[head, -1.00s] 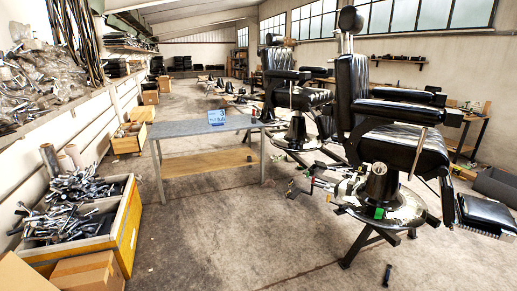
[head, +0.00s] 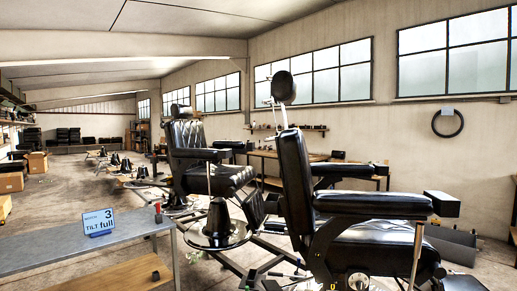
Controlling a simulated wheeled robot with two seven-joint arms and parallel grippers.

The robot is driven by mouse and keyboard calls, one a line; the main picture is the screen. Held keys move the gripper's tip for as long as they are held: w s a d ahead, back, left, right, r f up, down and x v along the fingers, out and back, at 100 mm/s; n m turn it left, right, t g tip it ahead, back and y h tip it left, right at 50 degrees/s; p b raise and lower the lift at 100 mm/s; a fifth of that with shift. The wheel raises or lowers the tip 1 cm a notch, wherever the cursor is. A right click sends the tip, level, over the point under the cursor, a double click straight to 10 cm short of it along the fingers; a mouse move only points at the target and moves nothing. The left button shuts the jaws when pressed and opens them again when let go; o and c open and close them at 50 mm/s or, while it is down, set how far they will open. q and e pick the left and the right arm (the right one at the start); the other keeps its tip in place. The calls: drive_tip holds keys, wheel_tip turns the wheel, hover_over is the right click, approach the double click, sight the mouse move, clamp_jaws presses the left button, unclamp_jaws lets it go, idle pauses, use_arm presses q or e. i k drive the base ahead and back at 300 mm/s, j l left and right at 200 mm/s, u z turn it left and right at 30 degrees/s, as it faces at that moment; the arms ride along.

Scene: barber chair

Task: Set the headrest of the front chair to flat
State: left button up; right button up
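The front chair (head: 355,225) stands at the right, black with padded arms, its backrest (head: 296,180) upright and leaning slightly back. Its round black headrest (head: 283,87) sits on a thin metal post above the backrest. The headrest pad looks upright, seen nearly face on; its exact tilt is hard to tell. The lower part of the chair is cut off by the bottom edge. Neither of my grippers shows in the head view.
A second black chair (head: 203,165) stands behind, to the left. A grey metal table (head: 100,245) at the lower left bears a blue card (head: 98,222) reading "3 TILT full". A long bench (head: 290,157) lines the window wall.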

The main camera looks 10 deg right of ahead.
sight(283, 89)
drive_tip(key=i+j+z, duration=0.65)
drive_tip(key=i, duration=0.2)
drive_tip(key=i+j+z, duration=0.35)
drive_tip(key=i+z, duration=0.2)
drive_tip(key=i, duration=0.25)
drive_tip(key=i+j+z, duration=0.25)
drive_tip(key=i, duration=0.15)
drive_tip(key=i+j+z, duration=0.2)
drive_tip(key=i, duration=0.25)
